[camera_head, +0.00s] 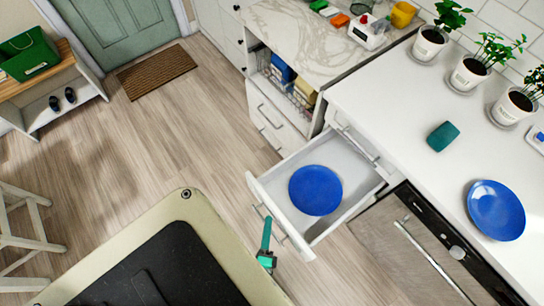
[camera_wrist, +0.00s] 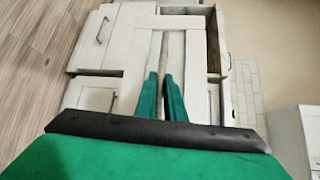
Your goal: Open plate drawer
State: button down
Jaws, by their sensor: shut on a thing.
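The plate drawer (camera_head: 343,155) is pulled out from under the white counter, and a blue plate (camera_head: 315,190) lies flat inside it. My gripper (camera_head: 267,222) is at the outer side of the drawer's front panel, with its green fingers at the bar handle. In the wrist view the two green fingertips (camera_wrist: 161,78) are close together around the handle (camera_wrist: 164,55), which runs up the picture along the white front. My gripper is shut on this handle. The exact contact is small and partly hidden in the head view.
A second blue plate (camera_head: 496,210), a teal sponge (camera_head: 443,136) and potted plants (camera_head: 476,68) stand on the counter. A dishwasher (camera_head: 410,245) is right of the drawer. Other closed drawers (camera_head: 275,120) are on the left. The wooden floor (camera_head: 150,150) is open there.

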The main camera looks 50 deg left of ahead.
jog(key=shift+s, duration=0.1)
jog(key=c, duration=2.1)
grip_release()
jog(key=v, duration=1)
jog(key=shift+s+d, duration=0.25)
